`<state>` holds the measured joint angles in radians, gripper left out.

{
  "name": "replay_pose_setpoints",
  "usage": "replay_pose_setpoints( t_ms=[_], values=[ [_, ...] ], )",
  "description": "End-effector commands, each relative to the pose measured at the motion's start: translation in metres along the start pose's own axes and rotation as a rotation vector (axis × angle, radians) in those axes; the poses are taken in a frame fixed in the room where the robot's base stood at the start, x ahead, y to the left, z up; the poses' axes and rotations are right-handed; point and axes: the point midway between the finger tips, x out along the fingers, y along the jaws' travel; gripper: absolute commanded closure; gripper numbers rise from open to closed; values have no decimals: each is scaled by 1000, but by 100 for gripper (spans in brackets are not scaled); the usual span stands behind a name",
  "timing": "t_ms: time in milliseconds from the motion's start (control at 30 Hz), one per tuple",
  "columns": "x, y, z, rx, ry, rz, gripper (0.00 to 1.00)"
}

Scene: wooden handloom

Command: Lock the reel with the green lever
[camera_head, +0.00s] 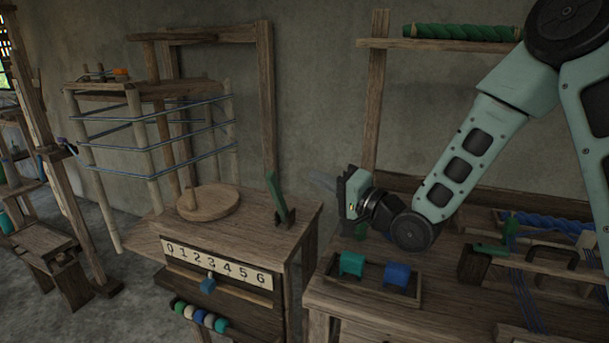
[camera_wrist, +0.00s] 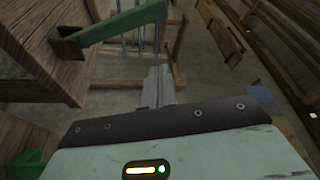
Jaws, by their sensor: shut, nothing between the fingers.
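The green lever (camera_head: 277,192) stands tilted in a dark bracket at the right edge of the reel's wooden table.
A tray with green (camera_head: 352,264) and blue (camera_head: 397,274) spools sits below my gripper. Another green lever (camera_head: 492,249) is at the right. A gap separates the tables.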

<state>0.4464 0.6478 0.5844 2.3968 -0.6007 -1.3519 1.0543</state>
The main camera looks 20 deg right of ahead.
Motion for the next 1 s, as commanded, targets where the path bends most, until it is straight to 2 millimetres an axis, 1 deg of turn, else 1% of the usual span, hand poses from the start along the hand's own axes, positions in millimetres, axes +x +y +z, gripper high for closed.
replay_pose_setpoints(
  t_ms=[33, 200, 733, 767, 867, 933, 1000],
  values=[
    [-7, 1, -1, -1, 2, 1, 100],
    [-18, 1, -1, 0, 2, 1, 100],
    [-19, 0, -1, -1, 2, 0, 100],
    [-17, 0, 2, -12, -8, 12, 100],
    [-12, 0, 20, -89, -68, 94, 100],
    [-8, 3, 40, -179, -138, 188, 100],
    [-10, 6, 62, -289, -227, 301, 100]
  ],
)
